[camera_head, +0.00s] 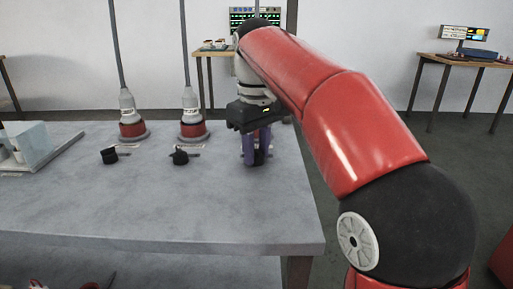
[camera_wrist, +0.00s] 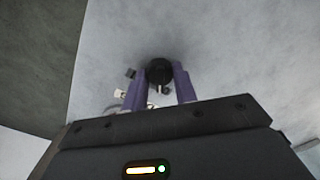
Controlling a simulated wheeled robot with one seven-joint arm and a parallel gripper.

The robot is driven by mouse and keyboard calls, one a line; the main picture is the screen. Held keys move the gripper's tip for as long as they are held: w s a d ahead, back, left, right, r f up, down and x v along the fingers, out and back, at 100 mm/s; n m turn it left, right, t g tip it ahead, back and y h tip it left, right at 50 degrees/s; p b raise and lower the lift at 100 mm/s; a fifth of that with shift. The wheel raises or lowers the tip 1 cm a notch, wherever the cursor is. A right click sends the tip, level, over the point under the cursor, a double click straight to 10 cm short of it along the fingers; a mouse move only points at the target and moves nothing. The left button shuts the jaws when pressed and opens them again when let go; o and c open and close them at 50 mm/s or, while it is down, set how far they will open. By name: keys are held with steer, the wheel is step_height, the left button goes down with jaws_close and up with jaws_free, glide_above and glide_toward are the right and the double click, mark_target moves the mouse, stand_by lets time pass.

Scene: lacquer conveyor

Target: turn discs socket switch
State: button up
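Two black knob switches stand on the grey table in the head view, one at the left (camera_head: 109,156) and one in the middle (camera_head: 180,157). A third black knob (camera_head: 259,157) is at the right, between the purple fingers of my gripper (camera_head: 257,160). My gripper points straight down there. In the wrist view the round black knob (camera_wrist: 160,72) sits between the two finger ends (camera_wrist: 161,76), one on each side. Whether the fingers press on it or stand just clear of it cannot be told. My gripper and arm hide most of what lies behind this knob.
Two red-and-white sockets (camera_head: 132,124) (camera_head: 193,122) with hanging cables stand behind the left and middle knobs.

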steer(key=shift+c, duration=1.4)
steer(key=shift+r, duration=0.1)
steer(key=m+p, duration=0.1)
steer(key=m, duration=0.6)
steer(key=shift+m, duration=0.3)
steer(key=m, duration=0.4)
steer(key=shift+m, duration=0.3)
steer(key=o, duration=1)
